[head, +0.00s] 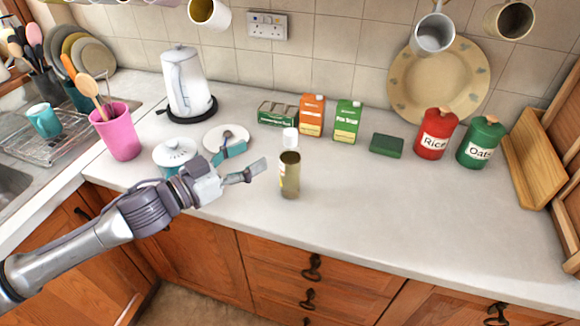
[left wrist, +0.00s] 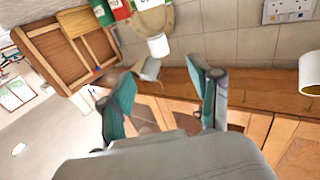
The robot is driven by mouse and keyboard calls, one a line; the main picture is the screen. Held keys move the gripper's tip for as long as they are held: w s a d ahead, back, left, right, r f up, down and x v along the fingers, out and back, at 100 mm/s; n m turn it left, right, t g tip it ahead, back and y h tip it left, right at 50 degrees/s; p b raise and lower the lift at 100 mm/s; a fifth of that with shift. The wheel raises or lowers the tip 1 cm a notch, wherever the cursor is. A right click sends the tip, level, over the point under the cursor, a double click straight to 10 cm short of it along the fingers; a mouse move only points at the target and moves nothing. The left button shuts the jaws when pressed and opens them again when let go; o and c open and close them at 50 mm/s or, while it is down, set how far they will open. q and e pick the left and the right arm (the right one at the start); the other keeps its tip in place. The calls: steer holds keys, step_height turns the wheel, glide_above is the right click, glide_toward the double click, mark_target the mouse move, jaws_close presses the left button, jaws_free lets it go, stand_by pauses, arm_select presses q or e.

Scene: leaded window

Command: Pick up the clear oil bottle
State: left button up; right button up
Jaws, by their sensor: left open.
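The clear oil bottle (head: 290,178) stands upright on the worktop in the head view, near its front edge. It has a white cap and olive-coloured contents. My left gripper (head: 254,156) is just left of the bottle, its teal-padded fingers apart and pointing toward it. A gap shows between the fingertips and the bottle. My right gripper is not in view.
Cartons (head: 312,114), a green block (head: 386,145) and canisters (head: 436,135) line the back. Mugs (head: 433,35) hang above. The worktop right of the bottle is clear.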

mark_target(284, 137)
arm_select(q)
steer(key=p+x, duration=0.1)
steer(key=x, duration=0.5)
steer(key=shift+w+d+r+p, duration=0.2)
steer(key=shift+w+d+p, duration=0.1)
steer(key=shift+d, duration=0.1)
steer(key=p+x, duration=0.1)
steer(key=x, duration=0.2)
steer(key=shift+w+d+r, duration=0.1)
steer(key=shift+w+d, duration=0.15)
steer(key=shift+d, duration=0.05)
steer(key=shift+w+d, duration=0.25)
steer(key=shift+d, duration=0.1)
steer(key=shift+a, duration=0.1)
steer(key=shift+c, duration=1.1)
jaws_close()
